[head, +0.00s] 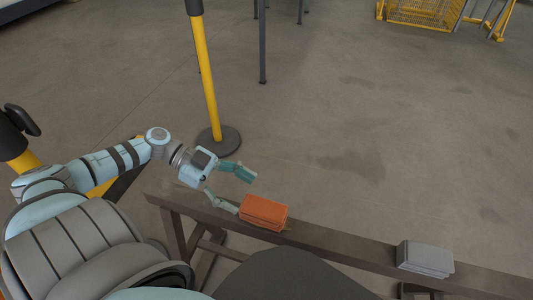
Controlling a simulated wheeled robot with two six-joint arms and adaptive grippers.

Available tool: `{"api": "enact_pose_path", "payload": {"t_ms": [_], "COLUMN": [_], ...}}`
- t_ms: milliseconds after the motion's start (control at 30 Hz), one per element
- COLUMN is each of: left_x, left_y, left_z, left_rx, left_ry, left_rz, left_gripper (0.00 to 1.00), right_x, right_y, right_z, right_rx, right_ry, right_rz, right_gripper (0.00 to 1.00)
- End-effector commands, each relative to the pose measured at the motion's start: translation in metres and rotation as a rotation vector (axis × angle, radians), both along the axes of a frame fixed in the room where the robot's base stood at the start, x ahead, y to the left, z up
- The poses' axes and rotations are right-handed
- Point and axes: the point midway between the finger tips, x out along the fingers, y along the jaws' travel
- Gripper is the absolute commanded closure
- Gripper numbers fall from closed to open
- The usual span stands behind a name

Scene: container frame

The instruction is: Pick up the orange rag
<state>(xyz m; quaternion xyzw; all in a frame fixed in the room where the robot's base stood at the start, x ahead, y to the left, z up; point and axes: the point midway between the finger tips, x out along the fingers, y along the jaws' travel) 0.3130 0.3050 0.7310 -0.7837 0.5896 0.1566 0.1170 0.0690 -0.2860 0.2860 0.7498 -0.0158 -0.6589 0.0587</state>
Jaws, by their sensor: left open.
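The orange rag (264,211) is a folded, block-like stack lying on a narrow dark wooden beam. My left gripper (241,191) is open at the left end of the rag. One teal finger is above and behind the rag's left end, and the other is low at its front left corner. From this view I cannot tell whether the lower finger touches the rag. My right gripper is not in view.
A grey folded stack (425,258) lies farther right on the same wooden beam (345,241). A yellow post (207,80) on a round dark base stands behind my left gripper. A yellow mesh crate (424,12) is at the back right.

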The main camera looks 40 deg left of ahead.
Motion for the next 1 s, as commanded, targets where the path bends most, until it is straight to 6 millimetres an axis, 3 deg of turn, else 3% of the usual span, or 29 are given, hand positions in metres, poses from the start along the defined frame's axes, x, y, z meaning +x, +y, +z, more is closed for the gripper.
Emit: {"api": "enact_pose_path", "payload": {"t_ms": [33, 200, 433, 567, 733, 767, 1000], "left_x": [0.004, 0.013, 0.022, 0.025, 0.025, 0.025, 0.025], "left_y": [-0.013, -0.040, -0.072, -0.086, -0.086, -0.086, -0.086], "left_z": [-0.010, -0.021, -0.042, -0.045, -0.043, -0.043, -0.043], "left_rx": [-0.005, -0.004, -0.005, -0.003, -0.001, -0.001, -0.001], "left_ry": [-0.007, -0.005, -0.007, -0.004, -0.002, -0.002, -0.002], "left_rz": [-0.002, -0.002, 0.001, 0.003, 0.004, 0.004, 0.004], "left_gripper": [0.30, 0.30, 0.30, 0.30, 0.30, 0.32, 0.70], "right_x": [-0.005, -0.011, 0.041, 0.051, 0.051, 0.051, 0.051], "right_y": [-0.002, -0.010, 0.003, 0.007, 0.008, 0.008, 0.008], "right_z": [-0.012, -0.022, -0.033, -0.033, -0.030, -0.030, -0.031], "right_rx": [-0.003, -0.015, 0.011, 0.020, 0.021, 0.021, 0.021], "right_ry": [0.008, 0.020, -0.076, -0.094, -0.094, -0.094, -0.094], "right_rz": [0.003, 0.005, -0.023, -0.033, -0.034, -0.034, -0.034], "right_gripper": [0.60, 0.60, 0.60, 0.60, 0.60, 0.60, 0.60]}}
